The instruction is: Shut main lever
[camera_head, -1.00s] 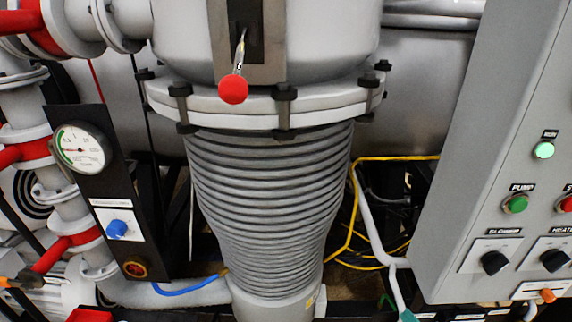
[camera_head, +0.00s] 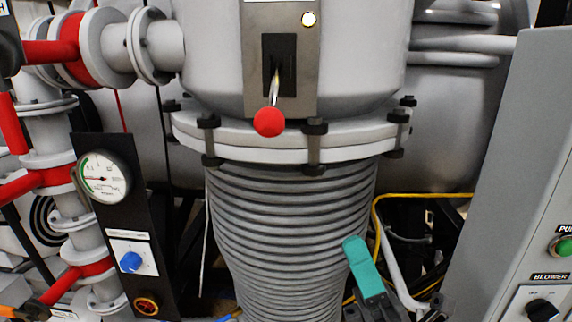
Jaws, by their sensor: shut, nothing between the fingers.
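The main lever (camera_head: 270,108) is a metal rod with a red ball knob, coming out of a dark slot in a grey plate on the front of the large vessel. It hangs downward, its knob below the slot. A lit round lamp (camera_head: 309,19) sits on the plate above it. My gripper (camera_head: 355,250) shows at the lower right of centre, teal-tipped, in front of the ribbed bellows. It is shut and empty, below and to the right of the lever, not touching it. Its lower part is cut off by the picture's edge.
A dark panel with a dial gauge (camera_head: 104,177) and blue knob (camera_head: 131,262) stands at left, beside red-handled pipes. A grey control cabinet (camera_head: 510,160) stands at right. A bolted flange (camera_head: 280,140) rings the vessel below the lever. The space before the lever is clear.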

